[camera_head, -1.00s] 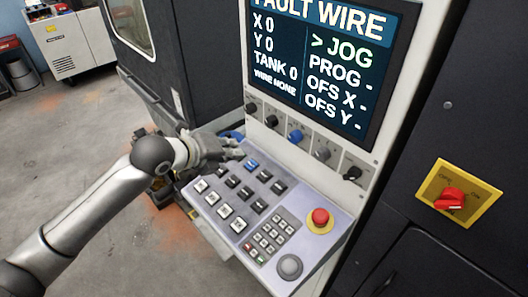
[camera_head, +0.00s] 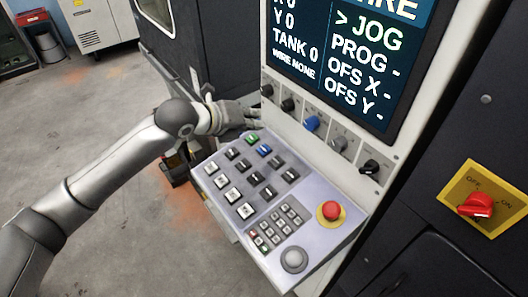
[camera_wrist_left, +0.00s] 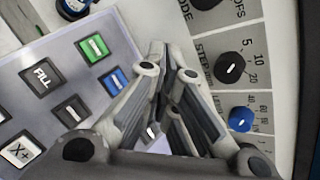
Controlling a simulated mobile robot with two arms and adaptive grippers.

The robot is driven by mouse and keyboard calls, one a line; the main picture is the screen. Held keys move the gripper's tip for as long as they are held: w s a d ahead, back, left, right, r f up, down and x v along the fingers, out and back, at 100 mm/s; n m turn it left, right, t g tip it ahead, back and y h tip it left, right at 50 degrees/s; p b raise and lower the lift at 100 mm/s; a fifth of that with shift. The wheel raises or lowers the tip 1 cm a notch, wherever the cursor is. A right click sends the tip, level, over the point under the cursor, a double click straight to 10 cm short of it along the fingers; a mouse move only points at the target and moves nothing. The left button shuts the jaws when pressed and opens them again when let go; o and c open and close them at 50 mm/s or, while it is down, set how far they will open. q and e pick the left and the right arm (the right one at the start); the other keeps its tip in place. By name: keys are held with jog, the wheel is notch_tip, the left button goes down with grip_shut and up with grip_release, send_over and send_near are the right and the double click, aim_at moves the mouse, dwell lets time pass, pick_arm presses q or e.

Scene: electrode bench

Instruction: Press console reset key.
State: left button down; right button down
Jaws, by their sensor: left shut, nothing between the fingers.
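The console's sloped key panel (camera_head: 222,221) carries rows of dark and white keys, with a green key (camera_head: 251,139) and a blue key (camera_head: 264,150) at its upper end. No key label reads as reset, so I cannot tell which key it is. In the wrist view the green key (camera_wrist_left: 93,49) and blue key (camera_wrist_left: 116,81) lie left of the fingers. My left gripper (camera_head: 254,116) is shut and empty above the panel's top edge, beside the knob row. Its fingers (camera_wrist_left: 168,62) hide part of the panel there. My right gripper is not in view.
A row of knobs, one blue (camera_head: 312,123), runs below the screen (camera_head: 345,60). A red emergency stop button (camera_head: 330,210) and a round grey knob (camera_head: 293,259) sit low on the panel. A red rotary switch (camera_head: 474,206) is at right. Open floor lies left.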

pick_arm(q)
jog(key=b, duration=0.4)
send_over(258, 149)
notch_tip(258, 149, down, 6)
jog(key=shift+s+a+f, duration=0.1)
jog(key=shift+f+b, duration=0.25)
jog(key=shift+b, duration=0.05)
dwell(0.4)
jog(key=shift+f, duration=0.1)
dwell(0.3)
jog(key=shift+f, duration=0.3)
